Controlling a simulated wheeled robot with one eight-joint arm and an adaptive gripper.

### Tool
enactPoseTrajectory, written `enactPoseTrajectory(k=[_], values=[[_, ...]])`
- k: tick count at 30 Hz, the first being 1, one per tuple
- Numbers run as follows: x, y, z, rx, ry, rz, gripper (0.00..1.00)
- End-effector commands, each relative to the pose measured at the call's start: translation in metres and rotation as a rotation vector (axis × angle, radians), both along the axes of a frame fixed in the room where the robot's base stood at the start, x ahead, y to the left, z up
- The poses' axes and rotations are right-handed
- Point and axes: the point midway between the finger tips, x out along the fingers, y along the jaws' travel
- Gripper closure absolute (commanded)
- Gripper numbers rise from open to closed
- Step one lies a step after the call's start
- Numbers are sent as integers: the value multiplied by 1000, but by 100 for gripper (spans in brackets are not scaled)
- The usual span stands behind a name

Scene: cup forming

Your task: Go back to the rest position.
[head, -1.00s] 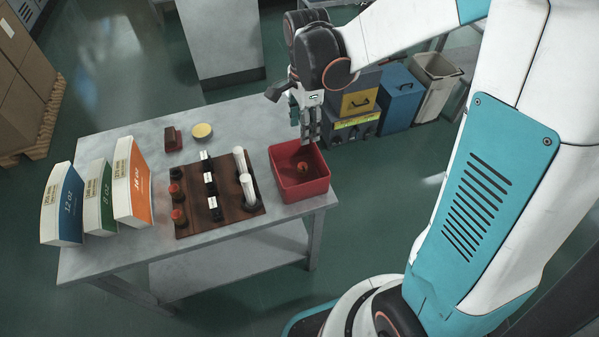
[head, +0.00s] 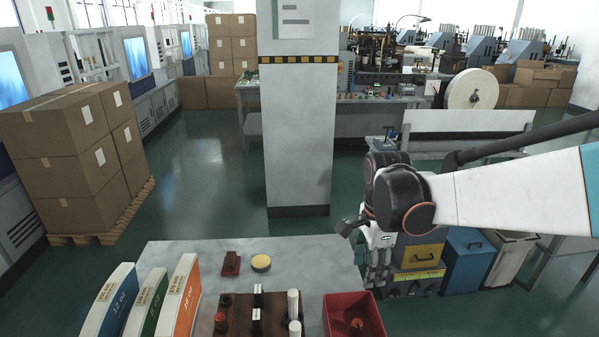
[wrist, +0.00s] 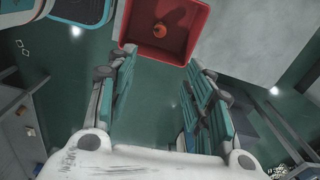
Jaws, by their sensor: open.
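My gripper (head: 377,272) hangs fingers down at the right back of the table, behind and above the red bin (head: 340,304). In the wrist view my gripper (wrist: 160,95) has its fingers spread apart with nothing between them. The red bin (wrist: 187,50) lies beyond the fingertips in that view. A small orange-red object (wrist: 160,30) sits inside the bin; it also shows in the head view (head: 357,324).
The grey table (head: 200,250) holds a dark wooden rack (head: 270,322) with several small parts, three coloured boxes (head: 148,302), a dark red block (head: 231,264) and a yellow round item (head: 261,262).

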Motion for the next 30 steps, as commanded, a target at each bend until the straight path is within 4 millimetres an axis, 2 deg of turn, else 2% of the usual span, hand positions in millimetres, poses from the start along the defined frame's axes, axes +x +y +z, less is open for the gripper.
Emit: enactPoseTrajectory(k=[5,15,24,30], values=[[-21,0,20,-8,-74,178,53],[-76,-1,55,-108,-277,694,53],[-121,-1,65,-288,-422,1133,53],[-141,-1,64,-411,-474,1349,53]])
